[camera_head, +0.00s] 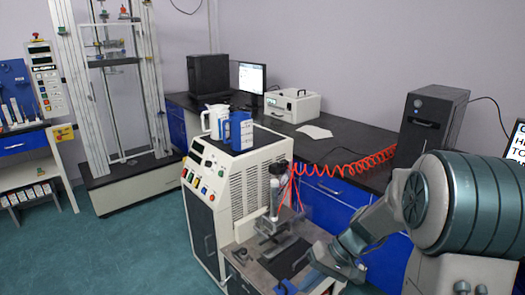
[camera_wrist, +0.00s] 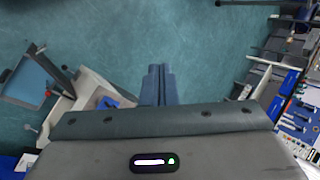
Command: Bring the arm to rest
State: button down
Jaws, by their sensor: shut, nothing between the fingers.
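My gripper (camera_wrist: 158,85) shows in the wrist view, with its two blue-grey fingers together and nothing between them. The fingers are over the teal floor (camera_wrist: 200,40) in that view. In the head view my arm (camera_head: 375,225) reaches from the right edge down and left to the lower middle, beside the rheometer (camera_head: 205,200). The fingertips cannot be made out clearly in the head view.
The rheometer's low front table (camera_head: 240,262) is close to my wrist. A white jug (camera_head: 215,122) and a blue container (camera_head: 241,130) stand on its cabinet. A red coiled hose (camera_head: 345,168) runs to the dark bench (camera_head: 365,150). Open floor (camera_head: 120,250) lies at left.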

jog(key=s+d+r+m+t+h+p, duration=0.1)
jog(key=s+d+r+t+h+p, duration=0.2)
jog(key=s+r+h, duration=0.4)
jog(key=s+r+t, duration=0.1)
jog(key=s+r, duration=0.4)
jog(key=s, duration=0.1)
jog(key=shift+s+d, duration=0.2)
jog(key=shift+s, duration=0.1)
jog(key=c, duration=1.5)
grip_release()
jog(key=shift+s+d+r, duration=0.15)
